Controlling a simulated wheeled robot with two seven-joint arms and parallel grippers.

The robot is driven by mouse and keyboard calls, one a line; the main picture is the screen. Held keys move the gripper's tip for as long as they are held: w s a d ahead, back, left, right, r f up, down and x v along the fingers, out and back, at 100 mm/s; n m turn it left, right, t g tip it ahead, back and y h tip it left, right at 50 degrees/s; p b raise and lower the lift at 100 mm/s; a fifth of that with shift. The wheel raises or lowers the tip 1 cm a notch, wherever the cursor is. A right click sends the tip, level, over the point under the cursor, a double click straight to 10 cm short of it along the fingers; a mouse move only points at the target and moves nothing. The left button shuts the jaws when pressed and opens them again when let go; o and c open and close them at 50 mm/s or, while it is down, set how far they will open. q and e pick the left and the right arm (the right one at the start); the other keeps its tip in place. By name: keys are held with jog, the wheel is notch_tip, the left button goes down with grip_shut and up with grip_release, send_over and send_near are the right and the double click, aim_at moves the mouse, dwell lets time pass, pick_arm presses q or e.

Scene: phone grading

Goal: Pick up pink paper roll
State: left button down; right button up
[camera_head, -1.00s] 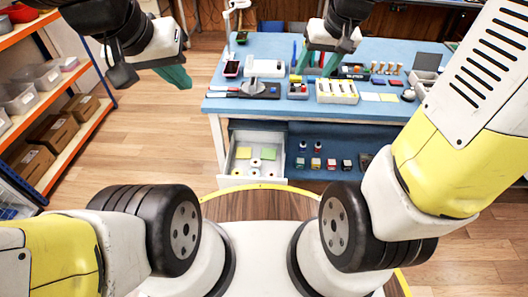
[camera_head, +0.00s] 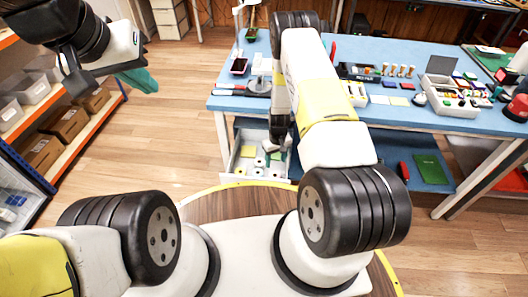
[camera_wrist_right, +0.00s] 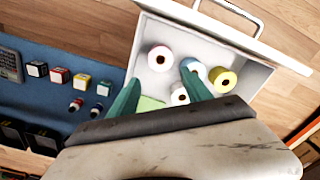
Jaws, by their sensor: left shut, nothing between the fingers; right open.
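The pink paper roll (camera_wrist_right: 160,58) stands on end in the open white drawer (camera_wrist_right: 262,67), near its left wall in the right wrist view. My right gripper (camera_wrist_right: 161,74) is open, its two teal fingers pointing into the drawer, with the pink roll showing between and just beyond the tips. I cannot tell its height above the roll. In the head view my right arm reaches over the drawer (camera_head: 238,176), and its gripper is mostly hidden. My left gripper (camera_head: 140,80) is shut and empty, held in the air at upper left, far from the drawer.
A yellow roll (camera_wrist_right: 223,80), a white roll (camera_wrist_right: 180,96) and a bluish roll (camera_wrist_right: 193,68), partly covered by a finger, stand close by. The drawer walls surround them. The blue table (camera_head: 400,115) is above. Shelves with bins (camera_head: 35,88) stand at left.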

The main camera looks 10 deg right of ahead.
aim_at(275, 175)
jog(key=f, duration=1.1)
jog(key=shift+s+a+f, duration=0.1)
jog(key=shift+s+f, duration=0.05)
jog(key=shift+s, duration=0.25)
jog(key=c, duration=1.1)
